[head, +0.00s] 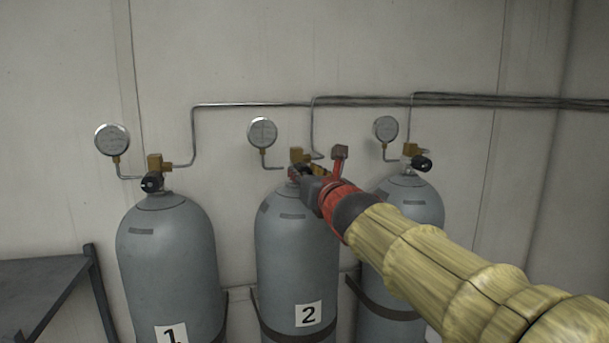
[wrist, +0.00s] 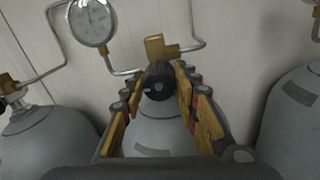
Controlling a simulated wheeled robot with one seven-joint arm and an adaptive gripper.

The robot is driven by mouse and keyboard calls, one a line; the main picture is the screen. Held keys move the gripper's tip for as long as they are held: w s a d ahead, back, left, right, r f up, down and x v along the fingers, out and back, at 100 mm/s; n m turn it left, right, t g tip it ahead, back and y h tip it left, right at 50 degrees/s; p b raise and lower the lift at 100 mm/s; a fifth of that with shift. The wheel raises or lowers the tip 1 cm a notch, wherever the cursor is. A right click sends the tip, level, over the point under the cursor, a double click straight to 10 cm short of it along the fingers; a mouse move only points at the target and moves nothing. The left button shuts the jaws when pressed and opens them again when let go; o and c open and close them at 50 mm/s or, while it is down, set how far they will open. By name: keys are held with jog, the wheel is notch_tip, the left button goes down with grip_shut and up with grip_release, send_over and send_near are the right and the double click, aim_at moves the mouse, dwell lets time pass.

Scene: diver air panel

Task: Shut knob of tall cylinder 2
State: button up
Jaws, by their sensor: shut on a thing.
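Tall cylinder 2 (head: 296,246) is the grey middle cylinder with a white label "2" (head: 308,314). Its black knob (wrist: 158,82) sits on a brass valve (wrist: 158,47) at the cylinder's top. My gripper (wrist: 158,92) is at the knob, with one yellow-padded finger on each side of it, and is shut on it. In the head view my gripper (head: 303,174) reaches in from the right and hides most of the knob. The brass valve shows just above it in that view (head: 296,156).
Cylinder 1 (head: 166,250) stands at left with its own black knob (head: 152,182). A third cylinder (head: 408,200) stands at right, partly behind my arm. Gauges, such as the middle one (head: 262,132), and thin pipes (head: 250,104) run along the wall. A dark table (head: 45,285) is at far left.

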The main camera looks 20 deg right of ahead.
jog(key=shift+c, duration=1.4)
